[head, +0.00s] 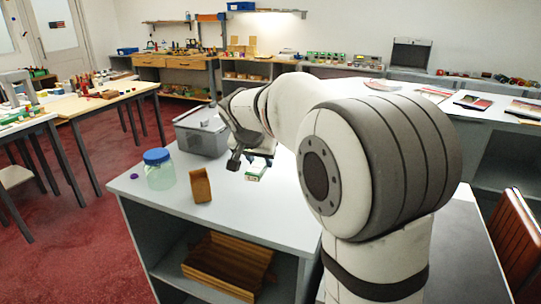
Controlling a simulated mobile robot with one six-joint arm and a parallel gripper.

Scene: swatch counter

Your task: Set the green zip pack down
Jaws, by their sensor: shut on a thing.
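The green zip pack (255,175) shows as a small white and green shape at my gripper, low over the light grey counter (215,222). My gripper (250,166) points down and is shut on the pack. My arm and the gripper body hide part of it. I cannot tell whether the pack touches the counter.
A grey bin (200,136) stands behind and left of my gripper. A clear jar with a blue lid (158,170) and a brown upright holder (200,186) stand at left. A wooden crate (225,266) sits on the shelf below. The counter's front is clear.

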